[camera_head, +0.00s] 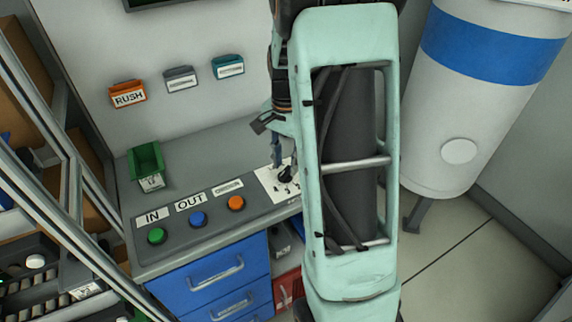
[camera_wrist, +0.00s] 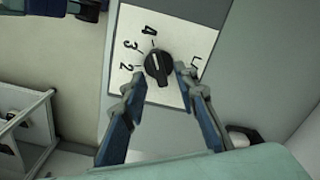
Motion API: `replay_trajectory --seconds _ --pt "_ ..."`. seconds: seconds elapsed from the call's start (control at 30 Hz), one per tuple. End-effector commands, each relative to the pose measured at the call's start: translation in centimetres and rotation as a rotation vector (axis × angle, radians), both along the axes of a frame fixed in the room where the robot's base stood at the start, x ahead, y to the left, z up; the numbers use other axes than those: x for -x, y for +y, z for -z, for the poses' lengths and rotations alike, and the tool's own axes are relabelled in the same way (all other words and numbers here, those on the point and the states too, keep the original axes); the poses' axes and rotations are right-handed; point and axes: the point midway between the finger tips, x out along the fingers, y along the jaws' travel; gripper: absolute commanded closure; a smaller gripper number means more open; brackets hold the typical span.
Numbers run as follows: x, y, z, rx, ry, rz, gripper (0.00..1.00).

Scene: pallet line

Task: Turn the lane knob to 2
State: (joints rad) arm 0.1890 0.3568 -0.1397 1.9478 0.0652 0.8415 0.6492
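The lane knob (camera_wrist: 157,68) is black and round with a raised grip and a pale mark, on a white plate (camera_wrist: 192,35). In the wrist view the numbers 4, 3 and 2 run down the plate's left side. The pale mark seems to point up, roughly toward 4; I cannot tell exactly. My gripper (camera_wrist: 160,77) is open, with one finger on each side of the knob. The right fingertip is very close to it; contact is unclear. In the head view the knob (camera_head: 286,174) shows beside my arm, which hides part of the plate.
The grey desk holds green (camera_head: 156,236), blue (camera_head: 198,219) and orange (camera_head: 236,203) buttons and a green bin (camera_head: 146,164). Blue drawers (camera_head: 215,281) are below. Wall holders, including orange RUSH (camera_head: 127,96), hang behind. A white tank (camera_head: 470,100) stands at right.

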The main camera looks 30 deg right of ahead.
Motion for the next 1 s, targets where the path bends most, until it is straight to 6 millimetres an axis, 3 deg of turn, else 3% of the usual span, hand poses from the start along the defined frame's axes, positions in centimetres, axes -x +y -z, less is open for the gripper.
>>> replay_trajectory --seconds 0.13,0.43,0.7,1.0 --pt "0.02 0.01 1.21 -0.001 0.001 0.0 0.72" --pt "0.01 0.02 1.47 0.0 0.0 0.0 0.72" --pt "0.01 0.01 1.44 0.0 0.0 0.0 1.0" --pt "-0.01 0.01 1.43 0.0 0.0 -0.008 1.0"
